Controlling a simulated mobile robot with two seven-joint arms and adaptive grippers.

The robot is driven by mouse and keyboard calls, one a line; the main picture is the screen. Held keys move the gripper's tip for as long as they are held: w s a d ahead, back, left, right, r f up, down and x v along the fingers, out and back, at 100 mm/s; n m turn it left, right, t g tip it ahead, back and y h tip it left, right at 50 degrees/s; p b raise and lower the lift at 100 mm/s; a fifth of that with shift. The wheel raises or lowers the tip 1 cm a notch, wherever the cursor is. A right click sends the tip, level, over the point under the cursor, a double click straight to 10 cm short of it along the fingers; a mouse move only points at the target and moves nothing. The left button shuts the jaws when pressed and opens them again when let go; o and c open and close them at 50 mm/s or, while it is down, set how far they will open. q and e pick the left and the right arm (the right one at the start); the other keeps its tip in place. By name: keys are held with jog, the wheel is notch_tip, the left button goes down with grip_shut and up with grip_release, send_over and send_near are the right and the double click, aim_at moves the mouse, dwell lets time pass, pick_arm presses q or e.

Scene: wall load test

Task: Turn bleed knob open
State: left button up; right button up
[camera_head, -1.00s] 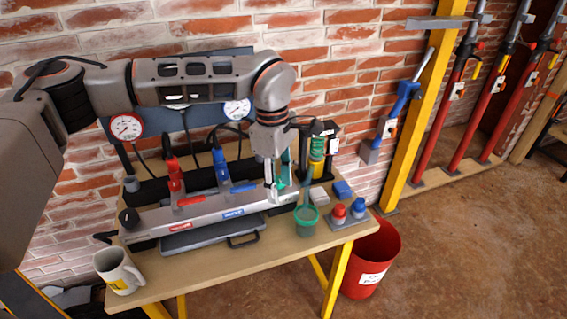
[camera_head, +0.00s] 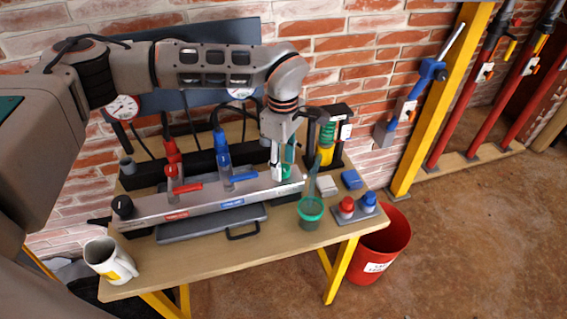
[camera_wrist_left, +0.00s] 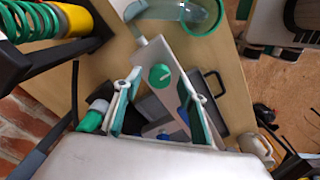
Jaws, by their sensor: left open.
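The bleed knob appears to be the round green knob with a pale mark, on the end of the grey manifold bar (camera_head: 150,208); the wrist view shows this green knob (camera_wrist_left: 160,76) between and beyond my fingertips. In the head view a bit of green (camera_head: 287,173) shows by the fingers, mostly hidden. My left gripper (camera_head: 282,166) points down over the bar's right end. It is open, with teal pads either side of the knob in the wrist view (camera_wrist_left: 160,88); I cannot tell whether they touch it. My right gripper is not in view.
Red (camera_head: 174,170) and blue (camera_head: 222,160) valves stand along the bar. A green-rimmed cup (camera_head: 310,212), red and blue bottles (camera_head: 347,207) and a spring unit (camera_head: 327,140) are close by. A mug (camera_head: 108,261) stands front left. A red bucket (camera_head: 385,245) is beside the bench.

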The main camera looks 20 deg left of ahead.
pick_arm(q)
jog(key=shift+f, duration=0.35)
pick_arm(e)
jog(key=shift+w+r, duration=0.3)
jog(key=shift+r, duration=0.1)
pick_arm(q)
jog(key=c, duration=1.1)
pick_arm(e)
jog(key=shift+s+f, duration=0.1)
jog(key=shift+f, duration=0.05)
